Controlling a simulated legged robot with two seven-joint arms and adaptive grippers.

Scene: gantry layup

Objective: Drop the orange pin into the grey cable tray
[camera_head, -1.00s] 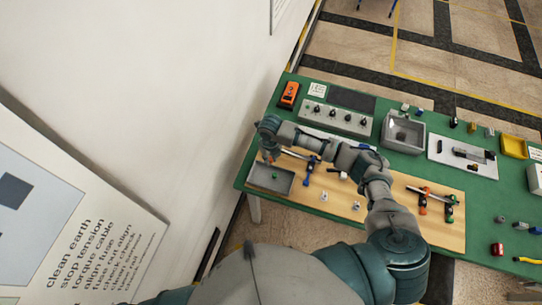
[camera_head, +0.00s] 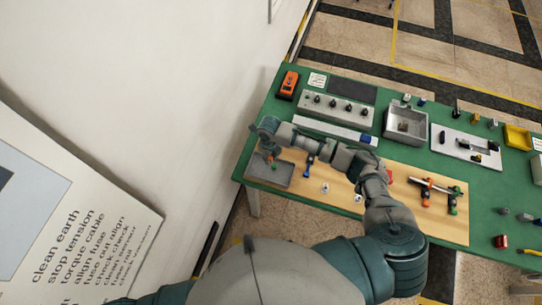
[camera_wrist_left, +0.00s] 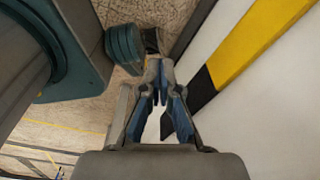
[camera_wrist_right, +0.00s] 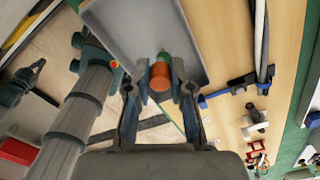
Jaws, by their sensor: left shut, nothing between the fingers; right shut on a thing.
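The grey cable tray (camera_head: 282,178) lies at the left end of the wooden board on the green table. My right gripper (camera_head: 271,156) is just over it in the head view. In the right wrist view my right gripper (camera_wrist_right: 160,88) is shut on the orange pin (camera_wrist_right: 160,76), which has a green end facing away from the camera. The tray (camera_wrist_right: 120,20) fills the space behind the pin; I cannot tell whether they touch. My left gripper (camera_wrist_left: 161,95) is shut and empty, away from the table, with floor and wall behind it.
A blue-handled clamp (camera_head: 308,162) stands right of the tray, with small metal parts on the board. A grey bin (camera_head: 406,122) and a knobbed box (camera_head: 338,108) stand behind. The wall lies close on the left.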

